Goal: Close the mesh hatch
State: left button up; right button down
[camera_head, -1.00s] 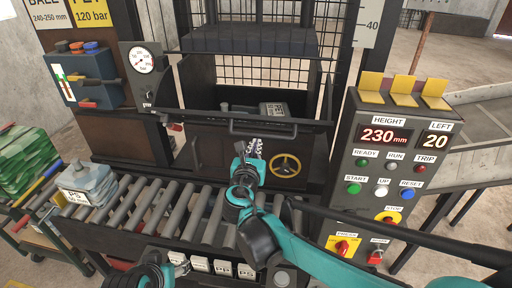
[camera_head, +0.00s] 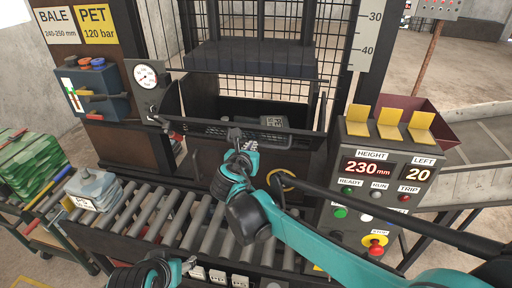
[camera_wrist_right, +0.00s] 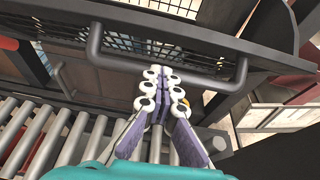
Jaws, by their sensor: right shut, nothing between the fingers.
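The mesh hatch (camera_head: 205,129) is a dark framed panel at the front of the press chamber, below the tall mesh. It stands tilted, and the chamber shows open above its top edge. Its bar handle (camera_wrist_right: 95,45) crosses the right wrist view. My right gripper (camera_head: 243,145) is shut and empty, in front of the hatch. In the wrist view its fingertips (camera_wrist_right: 160,80) overlap the handle bar; I cannot tell whether they touch it.
A dark block with a label (camera_head: 272,122) lies inside the chamber.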

aim_at(256, 127)
jog(key=w+r+g+p, duration=0.1)
jog(key=r+p, duration=0.1)
jog(key=w+d+r+g+p, duration=0.1)
jog(key=w+r+p, duration=0.1)
jog(key=w+r+g+p, duration=0.1)
jog(key=w+r+p, duration=0.1)
jog(key=r+p, duration=0.1)
jog(key=shift+w+d+y, duration=0.15)
jog(key=shift+d+y, duration=0.2)
jog(key=shift+y, duration=0.05)
jog(key=w+d+r+p, duration=0.2)
jog(key=w+r+p, duration=0.2)
jog(key=w, duration=0.5)
jog(key=shift+w+d+r, duration=0.15)
jog(key=shift+w, duration=0.05)
